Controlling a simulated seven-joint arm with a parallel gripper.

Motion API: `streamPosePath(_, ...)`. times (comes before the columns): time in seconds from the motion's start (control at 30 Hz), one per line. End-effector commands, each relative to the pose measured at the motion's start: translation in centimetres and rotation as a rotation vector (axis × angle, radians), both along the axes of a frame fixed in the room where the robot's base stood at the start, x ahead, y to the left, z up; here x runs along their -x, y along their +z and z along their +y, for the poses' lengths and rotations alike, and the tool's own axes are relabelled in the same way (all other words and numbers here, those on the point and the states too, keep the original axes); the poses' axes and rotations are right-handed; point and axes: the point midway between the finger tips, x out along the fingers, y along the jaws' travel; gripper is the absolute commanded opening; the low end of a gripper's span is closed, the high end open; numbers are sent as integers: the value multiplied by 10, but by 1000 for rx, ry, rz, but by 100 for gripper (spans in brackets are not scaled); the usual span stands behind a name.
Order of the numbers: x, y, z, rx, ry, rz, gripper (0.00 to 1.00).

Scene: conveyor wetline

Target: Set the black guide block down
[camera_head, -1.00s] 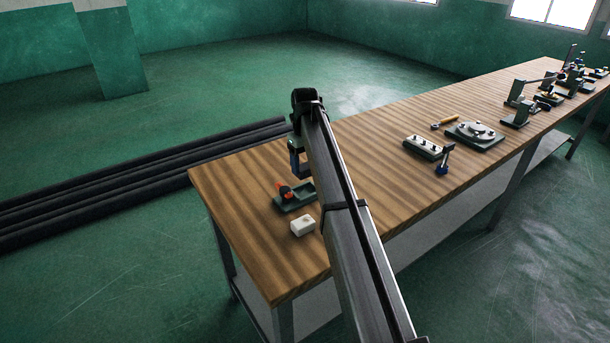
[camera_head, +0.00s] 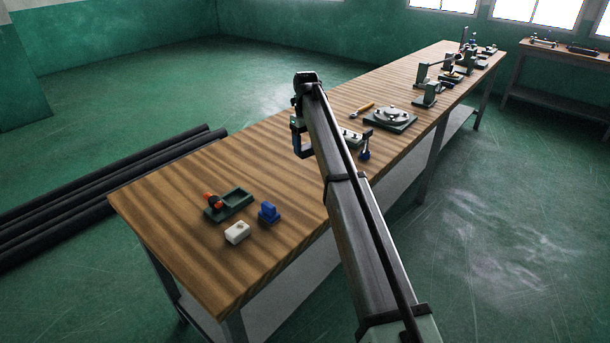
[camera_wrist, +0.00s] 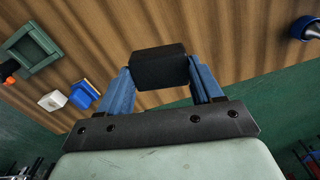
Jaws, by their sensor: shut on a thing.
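The black guide block (camera_wrist: 158,67) sits between the two blue fingers of my gripper (camera_wrist: 160,82) in the wrist view. The fingers are shut on its sides, and wood tabletop shows beyond it. In the head view my gripper (camera_head: 302,146) hangs over the wooden bench (camera_head: 190,180), right of the green fixture. The block cannot be made out there. The gap between block and bench is hard to judge.
A green fixture with a red knob (camera_head: 229,204), a white block (camera_head: 237,232) and a blue block (camera_head: 269,212) stand near the bench's near end. A grey plate fixture (camera_head: 391,118) and a blue-based tool (camera_head: 365,153) lie to the right.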

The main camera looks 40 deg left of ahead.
Motion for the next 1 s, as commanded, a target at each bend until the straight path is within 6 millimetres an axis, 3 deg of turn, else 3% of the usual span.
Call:
streamPosePath(0.03,-12,1,7,-1,15,0,33)
streamPosePath(0.13,-19,2,18,-6,80,-2,33)
streamPosePath(0.47,-20,-1,19,-14,225,-8,33)
streamPosePath(0.83,-19,-51,19,-13,231,-7,33)
streamPosePath(1.0,-20,-64,19,-14,231,-8,33)
